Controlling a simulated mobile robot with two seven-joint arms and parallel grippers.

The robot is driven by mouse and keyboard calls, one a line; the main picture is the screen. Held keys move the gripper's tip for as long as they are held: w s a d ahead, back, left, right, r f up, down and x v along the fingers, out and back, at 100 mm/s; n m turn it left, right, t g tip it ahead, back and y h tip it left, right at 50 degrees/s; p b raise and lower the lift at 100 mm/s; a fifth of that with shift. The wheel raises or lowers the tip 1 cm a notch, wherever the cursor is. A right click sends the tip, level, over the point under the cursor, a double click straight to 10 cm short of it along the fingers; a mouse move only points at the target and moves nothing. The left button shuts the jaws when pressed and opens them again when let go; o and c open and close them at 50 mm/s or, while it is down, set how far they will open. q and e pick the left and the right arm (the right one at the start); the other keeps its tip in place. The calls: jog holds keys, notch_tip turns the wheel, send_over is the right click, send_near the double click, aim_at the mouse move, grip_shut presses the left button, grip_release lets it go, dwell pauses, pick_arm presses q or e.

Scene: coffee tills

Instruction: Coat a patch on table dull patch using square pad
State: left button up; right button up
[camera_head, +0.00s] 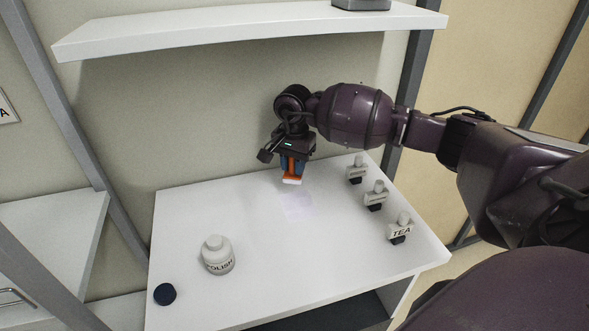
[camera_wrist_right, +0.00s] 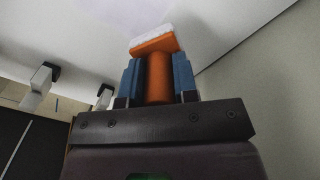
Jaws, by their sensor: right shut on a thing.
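The square pad (camera_head: 292,180) has an orange handle and backing with a white face. My right gripper (camera_head: 294,164) is shut on its handle and holds it over the back of the white table (camera_head: 190,210). In the right wrist view the pad (camera_wrist_right: 153,40) sticks out beyond the blue fingers of my right gripper (camera_wrist_right: 158,78). The dull patch (camera_head: 298,204) is a faint bluish area on the table, just in front of the pad. I cannot tell whether the pad touches the table. My left gripper is not in view.
A white polish bottle (camera_head: 218,256) stands at the front left of the table, with a dark blue cap (camera_head: 165,294) lying near it. A shelf (camera_head: 240,30) hangs above the back.

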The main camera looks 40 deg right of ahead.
notch_tip(320, 180, up, 3)
jog(key=shift+r+p, duration=0.2)
jog(key=shift+p, duration=0.4)
jog(key=shift+r, duration=0.1)
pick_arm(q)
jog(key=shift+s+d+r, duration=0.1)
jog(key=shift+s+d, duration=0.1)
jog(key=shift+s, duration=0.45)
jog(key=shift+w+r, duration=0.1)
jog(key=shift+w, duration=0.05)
